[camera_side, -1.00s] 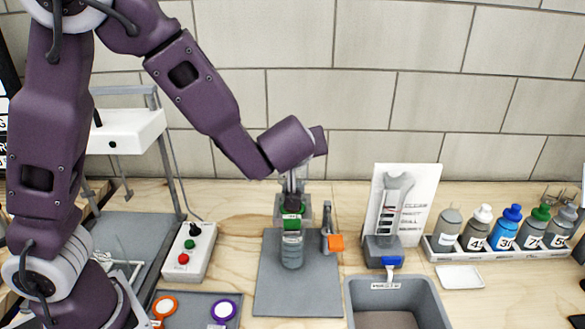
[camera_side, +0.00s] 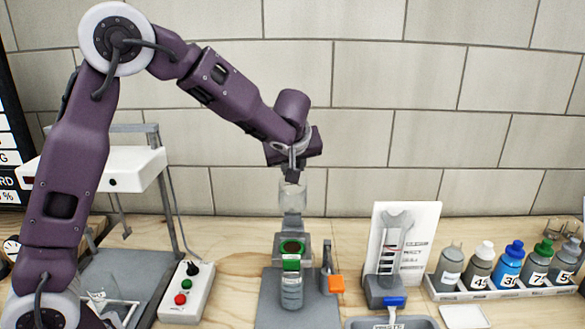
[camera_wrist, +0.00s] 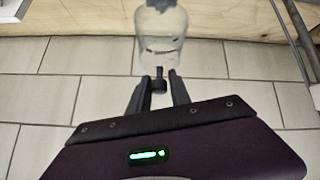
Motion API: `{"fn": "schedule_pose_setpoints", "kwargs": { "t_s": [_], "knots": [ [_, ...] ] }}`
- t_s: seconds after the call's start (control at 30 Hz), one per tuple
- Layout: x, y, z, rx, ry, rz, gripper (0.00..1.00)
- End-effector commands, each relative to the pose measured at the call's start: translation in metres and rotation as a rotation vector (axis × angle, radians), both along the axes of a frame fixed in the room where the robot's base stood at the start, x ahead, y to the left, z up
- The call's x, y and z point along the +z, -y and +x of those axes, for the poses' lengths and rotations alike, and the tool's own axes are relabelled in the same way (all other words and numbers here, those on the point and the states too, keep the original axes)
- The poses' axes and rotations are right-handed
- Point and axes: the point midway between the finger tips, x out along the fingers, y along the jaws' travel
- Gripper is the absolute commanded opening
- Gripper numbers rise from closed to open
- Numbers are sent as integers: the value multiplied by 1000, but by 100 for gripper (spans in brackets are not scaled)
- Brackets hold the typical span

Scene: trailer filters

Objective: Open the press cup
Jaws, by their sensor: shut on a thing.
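My gripper (camera_side: 292,168) is raised above the press stand, jaws shut on a dark knob (camera_wrist: 158,82) at the end of a clear, cup-like piece (camera_side: 292,195). This clear piece also shows in the wrist view (camera_wrist: 161,38). It hangs upright below my gripper, with a grey lower part (camera_side: 292,226). Beneath it is a green-ringed dark round opening (camera_side: 291,247) on the grey stand. A clear grey jar (camera_side: 291,292) with a green band stands in front of it on a grey mat (camera_side: 262,308). I cannot tell whether the raised piece is fully clear of the opening.
An orange-ended tool (camera_side: 336,284) stands close right of the jar. A control box (camera_side: 186,291) is left, with a white-topped frame (camera_side: 120,170) behind it. A wrench holder (camera_side: 385,290), waste bin (camera_side: 392,322) and several bottles (camera_side: 510,265) are right. The air above is free.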

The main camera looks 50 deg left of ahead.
Motion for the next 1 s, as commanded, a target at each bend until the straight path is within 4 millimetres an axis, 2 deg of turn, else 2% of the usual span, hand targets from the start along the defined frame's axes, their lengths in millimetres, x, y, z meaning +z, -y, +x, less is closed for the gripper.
{"fn": "schedule_pose_setpoints", "kwargs": {
  "t_s": [0.13, 0.6, 0.63, 0.7, 1.0],
  "knots": [
    [3, -1, 6, -9, 12, 0, 0],
    [3, 0, 7, -11, 15, -1, 0],
    [3, 0, 7, -11, 15, -1, 30],
    [3, 0, 7, -11, 12, -1, 41],
    [3, 0, 4, -6, 8, -1, 41]
  ]
}}
